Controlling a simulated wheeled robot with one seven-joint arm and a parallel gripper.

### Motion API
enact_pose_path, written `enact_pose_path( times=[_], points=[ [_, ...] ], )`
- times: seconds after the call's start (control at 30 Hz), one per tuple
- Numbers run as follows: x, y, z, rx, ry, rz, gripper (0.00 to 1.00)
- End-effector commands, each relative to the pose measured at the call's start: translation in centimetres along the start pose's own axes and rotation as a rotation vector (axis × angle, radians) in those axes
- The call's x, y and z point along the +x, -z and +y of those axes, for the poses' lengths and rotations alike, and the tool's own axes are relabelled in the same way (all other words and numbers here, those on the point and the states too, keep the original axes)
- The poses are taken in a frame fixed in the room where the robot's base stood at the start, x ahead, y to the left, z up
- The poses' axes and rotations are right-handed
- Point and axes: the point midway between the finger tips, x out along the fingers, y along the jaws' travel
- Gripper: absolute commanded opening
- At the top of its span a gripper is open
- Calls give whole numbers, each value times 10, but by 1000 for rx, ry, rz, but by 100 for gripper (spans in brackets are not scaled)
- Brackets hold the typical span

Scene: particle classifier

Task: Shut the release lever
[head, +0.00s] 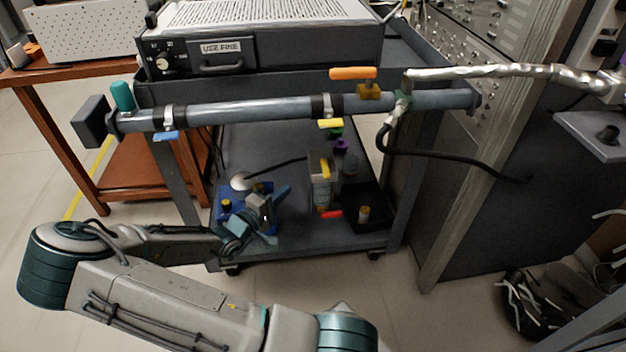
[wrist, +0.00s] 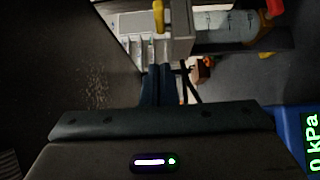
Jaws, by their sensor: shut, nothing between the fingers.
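I cannot tell for sure which part is the release lever. A yellow lever (head: 325,168) stands on a pale, upright device (head: 321,191) on the cart's lower shelf. In the wrist view a yellow lever (wrist: 158,15) stands at the top on a grey body (wrist: 168,47), just beyond my fingertips. A clear cylinder (wrist: 225,27) joins that body on its right. My gripper (head: 281,192) is over the lower shelf, left of the pale device. In the wrist view my gripper's fingers (wrist: 158,72) are together and empty. Whether they touch the body is unclear.
A steel pipe (head: 235,110) crosses above, with an orange handle (head: 353,73) and blue (head: 166,136) and yellow (head: 331,123) tabs. A red piece (head: 331,214) and black tray (head: 372,215) lie right of my gripper.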

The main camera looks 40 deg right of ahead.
Motion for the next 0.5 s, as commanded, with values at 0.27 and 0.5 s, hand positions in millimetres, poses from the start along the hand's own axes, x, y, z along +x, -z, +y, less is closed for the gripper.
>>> enact_pose_path(
  times=[0.27, 0.5],
  points=[
    [63, -1, -5, 1, -2, -3, 0],
    [88, -19, -3, 2, 0, -2, 0]
  ],
)
